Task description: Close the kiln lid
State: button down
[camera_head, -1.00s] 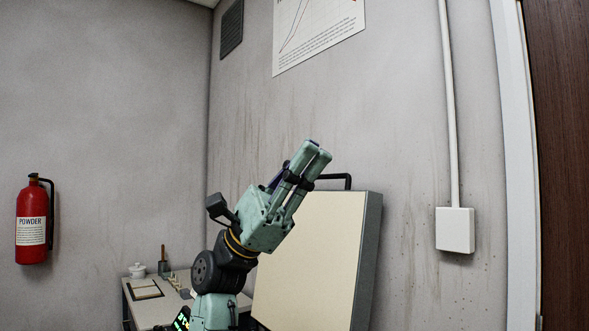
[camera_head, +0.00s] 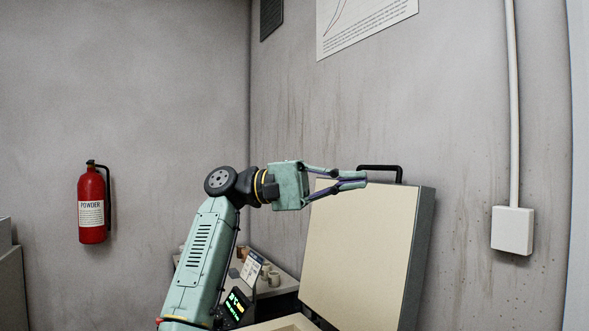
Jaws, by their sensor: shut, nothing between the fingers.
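The kiln lid (camera_head: 362,250) stands raised and tilted back a little, its cream inner face toward me and its grey edge on the right. A black handle (camera_head: 381,168) sticks up from its top edge. A strip of the cream kiln body (camera_head: 285,325) shows at the bottom edge of the picture; the rest is out of frame. My gripper (camera_head: 364,180) is shut and empty, pointing right. In the picture its fingertips overlap the lid's top edge, just left of and below the handle. I cannot tell whether they touch the lid.
A small table (camera_head: 284,284) with cups and a sign stands behind my arm, left of the lid. A red fire extinguisher (camera_head: 92,205) hangs on the left wall. A white box (camera_head: 512,230) with a conduit is on the wall right of the lid.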

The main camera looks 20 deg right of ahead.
aim_at(366, 253)
jog(key=i+l+u, duration=0.15)
jog(key=l, duration=0.2)
jog(key=i+l+u, duration=0.2)
jog(key=l, duration=0.15)
jog(key=i+l+u, duration=0.15)
jog(key=l, duration=0.25)
jog(key=i+l, duration=0.25)
jog(key=l, duration=0.15)
jog(key=i+l, duration=0.3)
jog(key=l, duration=0.15)
jog(key=i+l, duration=0.25)
jog(key=l, duration=0.15)
jog(key=u, duration=0.05)
